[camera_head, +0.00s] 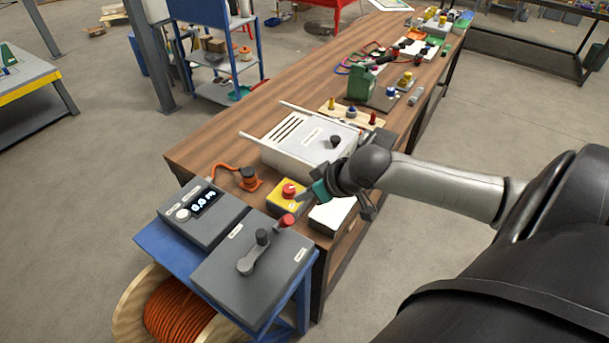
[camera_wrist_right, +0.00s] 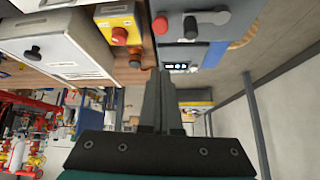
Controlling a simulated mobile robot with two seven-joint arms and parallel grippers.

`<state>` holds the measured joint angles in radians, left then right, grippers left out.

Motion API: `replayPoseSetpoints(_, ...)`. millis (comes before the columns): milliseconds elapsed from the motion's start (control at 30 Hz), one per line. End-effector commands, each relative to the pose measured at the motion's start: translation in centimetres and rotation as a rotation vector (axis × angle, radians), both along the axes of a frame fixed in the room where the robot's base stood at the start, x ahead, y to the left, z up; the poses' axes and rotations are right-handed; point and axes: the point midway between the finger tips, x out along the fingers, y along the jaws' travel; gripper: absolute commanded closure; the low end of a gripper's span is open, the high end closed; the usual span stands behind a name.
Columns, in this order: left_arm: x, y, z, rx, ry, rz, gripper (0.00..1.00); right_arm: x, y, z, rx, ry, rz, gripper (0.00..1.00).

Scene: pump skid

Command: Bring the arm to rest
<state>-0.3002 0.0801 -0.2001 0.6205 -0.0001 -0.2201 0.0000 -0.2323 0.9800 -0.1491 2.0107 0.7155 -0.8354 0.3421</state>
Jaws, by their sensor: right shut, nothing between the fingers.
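My right arm reaches in from the right in the head view. Its gripper (camera_head: 305,196) is shut and empty, above the bench edge close to the yellow box with a red button (camera_head: 288,193). Whether it touches the box cannot be told from this view. In the right wrist view the two dark fingers (camera_wrist_right: 161,78) lie together with nothing between them. The grey box with a black lever and red knob (camera_head: 254,262) is just in front of the gripper; it also shows in the wrist view (camera_wrist_right: 205,48). My left gripper is not in view.
A grey box with a display (camera_head: 207,228) stands beside the lever box on a blue stand (camera_head: 160,247). A white-grey cabinet (camera_head: 300,150) lies behind the gripper on the wooden bench (camera_head: 215,145). An orange cable reel (camera_head: 175,312) is below. Open floor (camera_head: 480,130) lies right of the bench.

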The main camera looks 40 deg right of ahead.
Motion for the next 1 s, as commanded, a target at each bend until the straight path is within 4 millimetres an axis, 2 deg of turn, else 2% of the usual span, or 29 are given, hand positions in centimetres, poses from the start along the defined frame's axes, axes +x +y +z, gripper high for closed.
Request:
replayPoseSetpoints(433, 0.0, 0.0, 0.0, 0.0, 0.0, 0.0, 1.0, 0.0, 0.0, 0.0, 0.0, -0.001, 0.0, 1.0)
replayPoseSetpoints(567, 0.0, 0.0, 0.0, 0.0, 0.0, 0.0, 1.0, -0.6, 0.8, -0.5, -0.001, 0.011, 0.009, 1.0)
replayPoseSetpoints(667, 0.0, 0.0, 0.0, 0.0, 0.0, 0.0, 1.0, -2.0, 2.5, -1.6, -0.009, 0.034, 0.031, 1.0)
replayPoseSetpoints(833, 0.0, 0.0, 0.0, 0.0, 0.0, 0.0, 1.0, -5.7, 6.6, -3.5, -0.038, 0.092, 0.073, 1.0)
replayPoseSetpoints(1000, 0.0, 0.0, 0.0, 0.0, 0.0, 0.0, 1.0, -9.3, 9.7, -4.1, -0.076, 0.148, 0.086, 1.0)
